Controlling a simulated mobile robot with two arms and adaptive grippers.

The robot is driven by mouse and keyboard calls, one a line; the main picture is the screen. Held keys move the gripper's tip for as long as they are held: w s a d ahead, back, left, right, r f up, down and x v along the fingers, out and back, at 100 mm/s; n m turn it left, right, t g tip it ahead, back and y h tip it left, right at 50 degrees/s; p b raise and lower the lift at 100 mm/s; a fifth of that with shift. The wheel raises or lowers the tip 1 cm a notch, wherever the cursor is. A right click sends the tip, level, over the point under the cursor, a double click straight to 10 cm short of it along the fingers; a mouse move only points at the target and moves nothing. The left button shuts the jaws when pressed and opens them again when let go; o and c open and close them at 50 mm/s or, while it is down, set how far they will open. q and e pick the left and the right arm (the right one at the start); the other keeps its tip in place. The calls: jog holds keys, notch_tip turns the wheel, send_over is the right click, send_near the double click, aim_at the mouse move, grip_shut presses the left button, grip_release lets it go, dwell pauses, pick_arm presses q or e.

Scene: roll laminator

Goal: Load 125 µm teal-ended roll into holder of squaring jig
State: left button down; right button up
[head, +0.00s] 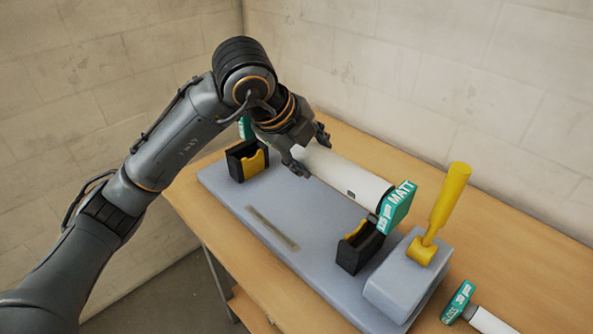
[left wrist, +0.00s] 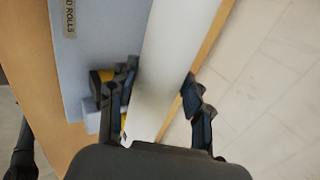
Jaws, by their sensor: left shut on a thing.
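A white roll (head: 345,180) has teal end caps; the near cap (head: 397,207) reads "MATT", and its other lettering is too small to read surely. My left gripper (head: 307,153) is shut around the roll's middle. The far cap (head: 245,127) shows partly behind my wrist. The squaring jig's grey-blue base (head: 265,205) carries two black holder blocks with yellow inserts, one at left (head: 240,163) and one at right (head: 357,250). The roll appears above and behind both blocks, apart from them. The left wrist view shows the white roll (left wrist: 180,50) between my fingers (left wrist: 160,98).
A yellow lever (head: 447,205) stands on a grey block (head: 405,275) at the jig's right end. Another teal-ended roll (head: 487,320) lies at the bottom right. The wooden table (head: 500,250) is bare behind the lever, with walls beyond.

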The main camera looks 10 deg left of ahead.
aim_at(300, 160)
pick_arm(q)
jog(key=f, duration=0.1)
jog(key=w+a+f, duration=0.2)
jog(key=f, duration=0.1)
jog(key=shift+w+a+p, duration=0.25)
jog(key=shift+p, duration=0.05)
jog(key=shift+w+a+f, duration=0.25)
jog(key=shift+w+f, duration=0.05)
jog(key=shift+f, duration=0.1)
jog(key=f, duration=0.1)
jog(key=f+p, duration=0.1)
jog(key=f, duration=0.2)
jog(key=shift+w+a, duration=0.25)
pick_arm(e)
jog(key=w+r, duration=0.1)
jog(key=d+r, duration=0.1)
jog(key=shift+w+d+r, duration=0.15)
jog(key=shift+w+r, duration=0.2)
pick_arm(q)
jog(key=shift+f+b, duration=0.3)
jog(key=shift+f, duration=0.25)
pick_arm(e)
jog(key=shift+f, duration=0.55)
pick_arm(q)
jog(key=shift+f, duration=0.1)
pick_arm(e)
jog(key=shift+w+f, duration=0.1)
jog(key=shift+a, duration=0.2)
